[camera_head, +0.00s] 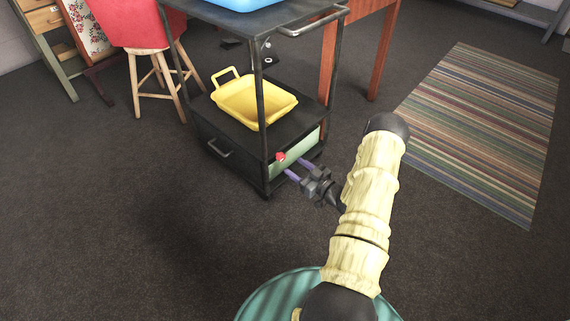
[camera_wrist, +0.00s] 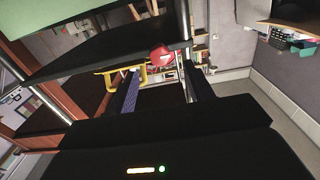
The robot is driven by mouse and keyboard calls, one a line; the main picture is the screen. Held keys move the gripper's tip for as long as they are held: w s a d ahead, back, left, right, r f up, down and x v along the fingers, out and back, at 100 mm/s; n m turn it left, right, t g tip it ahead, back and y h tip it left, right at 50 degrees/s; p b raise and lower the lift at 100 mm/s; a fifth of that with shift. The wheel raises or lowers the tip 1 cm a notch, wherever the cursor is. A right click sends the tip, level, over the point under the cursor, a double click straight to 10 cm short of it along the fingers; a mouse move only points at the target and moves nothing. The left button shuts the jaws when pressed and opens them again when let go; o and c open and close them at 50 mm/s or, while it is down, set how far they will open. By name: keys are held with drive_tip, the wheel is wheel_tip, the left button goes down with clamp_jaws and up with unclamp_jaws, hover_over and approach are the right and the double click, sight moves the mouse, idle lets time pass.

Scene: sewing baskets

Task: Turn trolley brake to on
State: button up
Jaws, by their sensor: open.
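The trolley (camera_head: 262,92) is a black metal frame with shelves. A red knob (camera_head: 280,157), likely the brake, sits on the pale green end panel (camera_head: 300,147) of its lower box. The knob also shows in the wrist view (camera_wrist: 161,57), with a pale mark on its face. In the wrist view the knob appears between the fingertips, closer to the right finger. I cannot tell whether a finger touches it. The brake's setting is too small to read.
A yellow basket (camera_head: 252,104) stands on the lower shelf and a blue one (camera_head: 240,3) on top. The trolley's handle (camera_head: 313,22) overhangs above. A wooden stool (camera_head: 157,75) is behind left, a striped rug (camera_head: 490,130) right. The floor in front is clear.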

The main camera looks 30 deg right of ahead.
sight(283, 158)
drive_tip(key=b+x, duration=0.2)
drive_tip(key=x, duration=0.3)
drive_tip(key=shift+w+a, duration=0.1)
drive_tip(key=shift+w, duration=0.35)
drive_tip(key=c, duration=1)
